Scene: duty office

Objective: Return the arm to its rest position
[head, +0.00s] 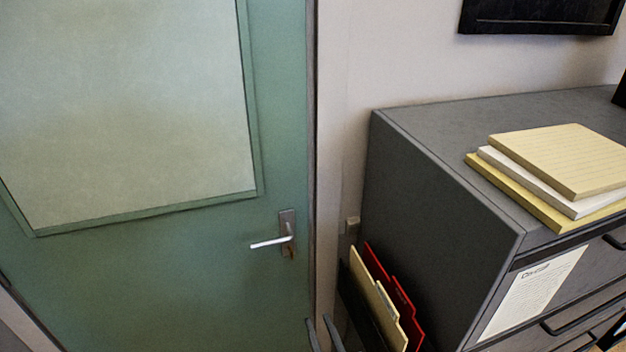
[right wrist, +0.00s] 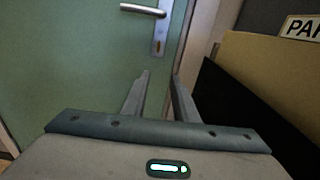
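My right gripper (head: 319,322) shows only by its fingertips at the bottom of the head view, in front of the door's right edge. In the right wrist view its two fingers (right wrist: 162,76) stand a little apart with nothing between them, so it is open and empty. The fingers point toward the green door (head: 170,270), below its silver lever handle (head: 270,243). The handle also shows at the top of the right wrist view (right wrist: 143,10), clear of the fingers. The door looks shut. My left gripper is out of view.
A dark grey cabinet (head: 430,200) stands at right with stacked pads (head: 560,160) on top. A holder with red and cream folders (head: 378,300) is on its side, just right of my right gripper. A large tan folder (right wrist: 265,80) is close at right in the wrist view.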

